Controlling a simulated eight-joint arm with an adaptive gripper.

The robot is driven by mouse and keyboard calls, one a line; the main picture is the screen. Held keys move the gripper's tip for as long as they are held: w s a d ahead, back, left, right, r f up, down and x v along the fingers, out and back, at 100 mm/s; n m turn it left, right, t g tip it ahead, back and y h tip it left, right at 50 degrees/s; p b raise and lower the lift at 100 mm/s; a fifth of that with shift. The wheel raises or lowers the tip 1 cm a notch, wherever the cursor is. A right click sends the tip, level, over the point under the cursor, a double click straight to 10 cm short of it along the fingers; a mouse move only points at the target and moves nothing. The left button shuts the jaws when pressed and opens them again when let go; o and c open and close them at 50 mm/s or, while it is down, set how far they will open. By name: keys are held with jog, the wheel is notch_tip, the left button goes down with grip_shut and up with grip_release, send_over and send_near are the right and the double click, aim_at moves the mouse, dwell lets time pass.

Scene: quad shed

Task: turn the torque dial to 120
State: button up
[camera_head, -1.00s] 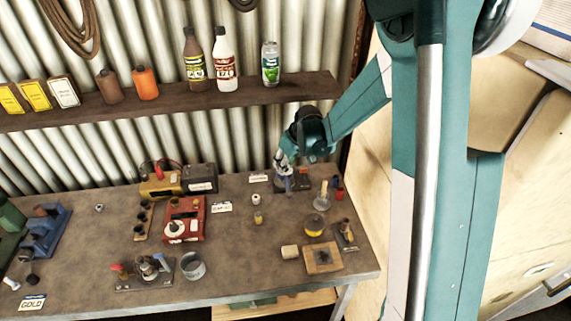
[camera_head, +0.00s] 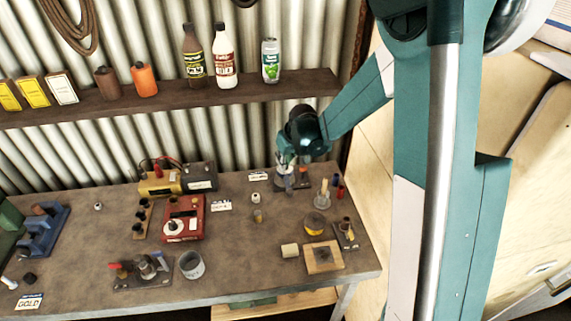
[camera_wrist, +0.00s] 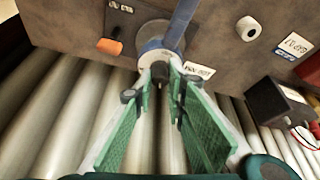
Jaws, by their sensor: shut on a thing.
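In the head view my gripper (camera_head: 287,164) reaches down at the back right of the bench, over a small dark-based stand (camera_head: 292,183) with a blue upright part. In the wrist view the green-padded fingers (camera_wrist: 163,72) close in on a round pale ringed part, which I take to be the torque dial (camera_wrist: 150,62). A blue bar (camera_wrist: 176,28) rises beside it from a grey round base. The fingertips are shut on the dial, and they partly hide it. I cannot read its scale or setting.
A label card (camera_wrist: 199,70) lies close by the stand. A red box (camera_head: 183,218) with a white dial stands left of my gripper. Upright tools (camera_head: 322,195) stand close on the right. The corrugated wall (camera_head: 230,140) and shelf (camera_head: 180,100) are behind.

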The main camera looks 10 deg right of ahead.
jog(key=m+h+b, duration=0.1)
jog(key=m, duration=0.1)
jog(key=m+h+b, duration=0.1)
jog(key=m+b, duration=0.1)
jog(key=m, duration=0.1)
jog(key=shift+a+f+m, duration=0.1)
jog(key=shift+a+m, duration=0.1)
jog(key=shift+m, duration=0.1)
jog(key=m+h+b, duration=0.1)
jog(key=m, duration=0.2)
jog(key=m+h+b, duration=0.1)
jog(key=m, duration=0.2)
jog(key=shift+a+g, duration=0.1)
jog(key=shift+g, duration=0.2)
jog(key=o, duration=0.9)
jog(key=shift+n, duration=0.3)
